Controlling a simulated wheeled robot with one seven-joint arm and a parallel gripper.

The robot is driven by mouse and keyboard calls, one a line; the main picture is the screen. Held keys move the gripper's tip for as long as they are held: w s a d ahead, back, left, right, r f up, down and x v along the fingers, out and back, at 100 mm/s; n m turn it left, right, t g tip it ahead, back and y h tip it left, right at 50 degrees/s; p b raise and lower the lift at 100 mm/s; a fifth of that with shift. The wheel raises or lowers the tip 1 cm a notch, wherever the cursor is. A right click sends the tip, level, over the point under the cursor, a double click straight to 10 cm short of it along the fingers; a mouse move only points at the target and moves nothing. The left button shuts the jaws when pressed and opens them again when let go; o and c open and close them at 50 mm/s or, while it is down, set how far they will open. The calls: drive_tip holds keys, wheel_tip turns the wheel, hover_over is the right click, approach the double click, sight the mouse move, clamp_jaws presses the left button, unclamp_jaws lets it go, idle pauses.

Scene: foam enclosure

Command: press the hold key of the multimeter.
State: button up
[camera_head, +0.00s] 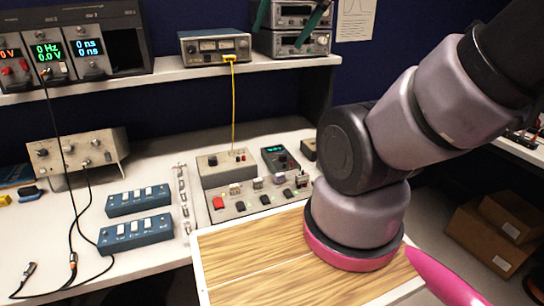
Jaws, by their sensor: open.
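A dark handheld meter (281,160) with a small lit green display lies on the white bench, right of the middle. It is the thing that looks most like the multimeter. It lies face up beside a grey box, with a darker dial area below its display. Its keys are too small to tell apart, so I cannot pick out the hold key. My arm's grey-and-pink links fill the right side of the picture, just right of the meter.
A grey box (227,167) with a yellow cable stands left of the meter. A panel with a red switch (218,203) lies in front. Blue switch boxes (136,231) and loose black leads lie farther left. A shelf (175,74) with instruments runs above. Cardboard boxes (481,240) stand at right.

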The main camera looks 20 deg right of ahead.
clamp_jaws()
idle(1.7)
